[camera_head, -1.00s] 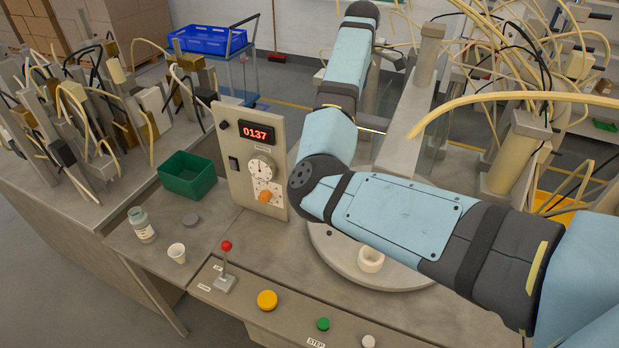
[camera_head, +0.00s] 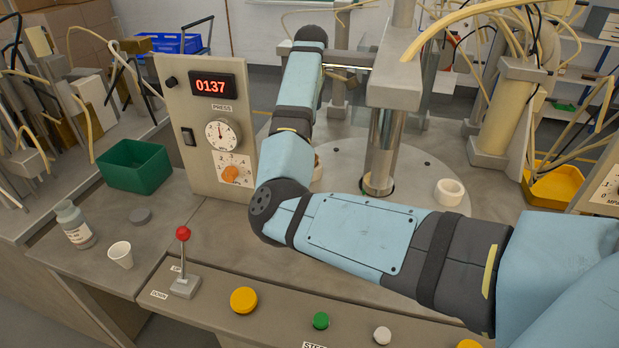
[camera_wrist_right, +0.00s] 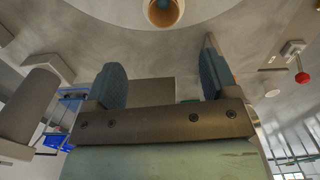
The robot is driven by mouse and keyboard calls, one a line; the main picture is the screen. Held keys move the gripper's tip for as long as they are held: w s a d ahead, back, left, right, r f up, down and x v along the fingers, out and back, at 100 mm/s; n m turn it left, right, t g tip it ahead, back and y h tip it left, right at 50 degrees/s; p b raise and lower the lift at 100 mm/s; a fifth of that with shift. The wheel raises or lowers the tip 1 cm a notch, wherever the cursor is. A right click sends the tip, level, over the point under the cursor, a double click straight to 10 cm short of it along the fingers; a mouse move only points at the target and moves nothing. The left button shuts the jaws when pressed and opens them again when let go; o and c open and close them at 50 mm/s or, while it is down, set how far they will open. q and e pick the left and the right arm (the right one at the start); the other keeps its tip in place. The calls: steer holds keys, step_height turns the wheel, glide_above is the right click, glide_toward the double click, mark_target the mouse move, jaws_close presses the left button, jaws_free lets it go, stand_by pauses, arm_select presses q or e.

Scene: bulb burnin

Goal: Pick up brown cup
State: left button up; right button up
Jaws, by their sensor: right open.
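A round vessel with a tan-brown rim (camera_wrist_right: 164,12), which looks like the brown cup, is at the top edge of the right wrist view, partly cut off. It sits on a pale round plate (camera_wrist_right: 105,12). My right gripper (camera_wrist_right: 160,65) is open, with its two blue-grey fingers apart and nothing between them. The vessel lies beyond the fingertips, roughly centred between them. In the head view my right arm crosses the middle and covers part of the round plate (camera_head: 410,160); a small brownish-white edge (camera_head: 318,166) shows beside the forearm. My left gripper is not in view.
A white ring (camera_head: 449,192) sits on the plate, near a metal column (camera_head: 383,150). A panel reading 0137 (camera_head: 205,125), a green bin (camera_head: 136,165), a white cup (camera_head: 121,255), a jar (camera_head: 75,225) and a red-knobbed lever (camera_head: 184,260) stand left.

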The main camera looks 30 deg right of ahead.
steer(key=shift+s+a+f+b, duration=0.15)
steer(key=shift+f+b, duration=0.1)
steer(key=shift+f, duration=3.15)
steer(key=shift+a+f+b, duration=0.1)
steer(key=shift+f+b, duration=0.1)
steer(key=shift+f, duration=3.15)
steer(key=shift+c, duration=0.5)
steer(key=c, duration=0.9)
